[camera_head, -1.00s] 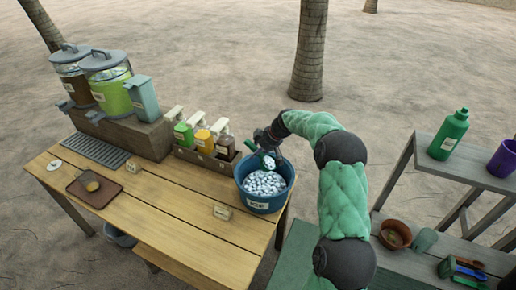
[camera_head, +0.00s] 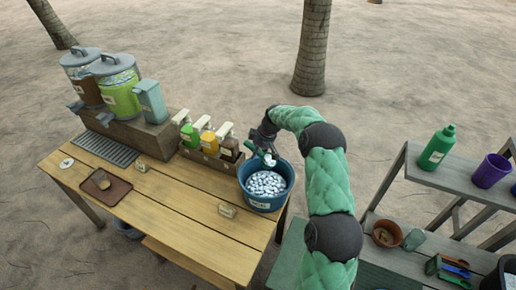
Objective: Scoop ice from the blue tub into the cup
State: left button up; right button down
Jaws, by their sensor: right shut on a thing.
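The blue tub (camera_head: 262,204) stands at the right end of the wooden table and is full of white ice pieces. A purple cup (camera_head: 491,171) stands on the grey shelf at the right. A small round brownish thing (camera_head: 102,182) is on the brown tray (camera_head: 113,193); I cannot tell what it is. My left gripper is out of view.
Two drink dispensers (camera_head: 120,97) stand on a block at the table's back left. Several pump bottles (camera_head: 208,142) stand in a rack left of the tub. A green bottle (camera_head: 437,147) is on the right shelf. The table's front middle (camera_head: 180,215) is mostly clear.

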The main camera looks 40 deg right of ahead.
jog(key=shift+w+a+r+g+h+p, duration=0.15)
jog(key=shift+w+r+g+p, duration=0.2)
jog(key=shift+p, duration=0.6)
jog(key=shift+w+a+r+g+h+p, duration=0.15)
jog(key=shift+r+g+p, duration=0.25)
jog(key=shift+p, duration=0.55)
jog(key=shift+w+r+g+h+p, duration=0.25)
jog(key=shift+r+g+p, duration=0.3)
jog(key=shift+p, duration=0.5)
jog(key=shift+f, duration=0.1)
